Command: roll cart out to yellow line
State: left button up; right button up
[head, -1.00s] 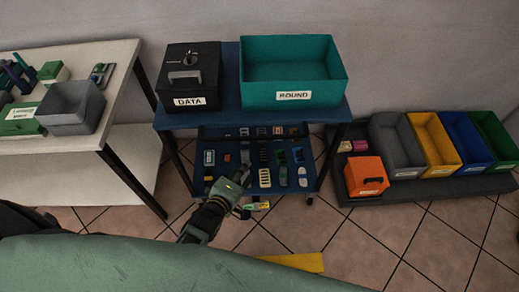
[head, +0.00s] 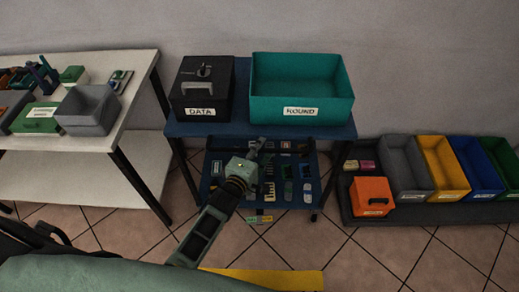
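The blue cart (head: 280,131) stands against the wall in the middle of the head view. Its top carries a black box labelled DATA (head: 198,113) and a teal bin labelled ROUND (head: 300,110). Its lower shelf (head: 313,204) holds several small items. The yellow line (head: 275,280) lies on the floor in front of the cart, partly cut off by my green body. My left gripper (head: 253,154) is in front of the cart, below the top's front edge, overlapping the lower shelf in view. Its fingers are too small to read, and contact with the cart is unclear. My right gripper is out of view.
A white table (head: 112,140) with a grey bin (head: 87,108) stands left of the cart. A dark low platform (head: 410,211) with several coloured bins and an orange box (head: 371,196) is close on the right.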

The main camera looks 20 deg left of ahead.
pick_arm(q)
grip_shut()
dwell(0.6)
